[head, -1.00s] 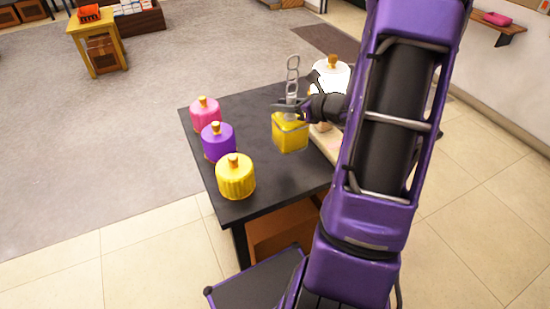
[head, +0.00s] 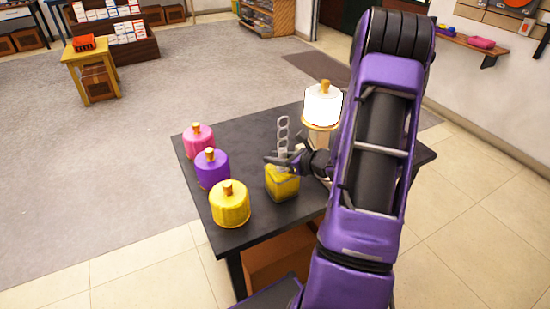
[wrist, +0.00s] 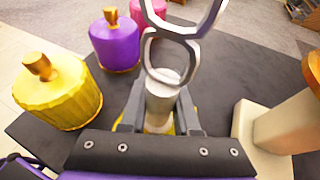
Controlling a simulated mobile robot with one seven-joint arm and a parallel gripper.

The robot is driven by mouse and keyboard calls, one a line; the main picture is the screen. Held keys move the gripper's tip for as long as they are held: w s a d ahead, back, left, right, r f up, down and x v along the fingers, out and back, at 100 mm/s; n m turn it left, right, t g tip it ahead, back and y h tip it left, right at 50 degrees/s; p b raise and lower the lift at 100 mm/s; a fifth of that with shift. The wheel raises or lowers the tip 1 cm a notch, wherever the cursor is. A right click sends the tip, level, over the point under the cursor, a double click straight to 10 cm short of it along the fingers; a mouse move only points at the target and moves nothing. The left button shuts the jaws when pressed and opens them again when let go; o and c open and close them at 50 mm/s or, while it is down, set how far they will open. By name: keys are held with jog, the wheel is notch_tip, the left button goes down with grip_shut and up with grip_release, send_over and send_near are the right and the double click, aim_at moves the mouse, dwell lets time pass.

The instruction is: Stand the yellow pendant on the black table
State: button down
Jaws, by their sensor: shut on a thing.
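The yellow pendant (head: 283,186) has a boxy yellow body with a grey metal stem and chain links rising above it. My gripper (head: 284,165) is shut on the stem just above the yellow body. The pendant is upright over the middle of the black table (head: 252,148), at or very near its top; I cannot tell whether its base touches. In the wrist view the stem (wrist: 163,100) sits between the fingers, the links stand above it, and most of the yellow body is hidden behind the gripper.
Pink (head: 198,140), purple (head: 212,172) and yellow ribbed (head: 230,208) round pieces with wooden knobs stand along the table's left side. A white round piece (head: 323,105) sits on a pale stand to the right, close to my gripper. Some tabletop between is clear.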

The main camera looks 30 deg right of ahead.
jog(key=shift+f+b, duration=0.15)
jog(key=shift+b, duration=0.15)
jog(key=c, duration=0.6)
grip_release()
jog(key=shift+c, duration=0.2)
jog(key=shift+r+p, duration=0.35)
jog(key=shift+p, duration=0.05)
jog(key=v, duration=1.2)
jog(key=shift+f, duration=0.2)
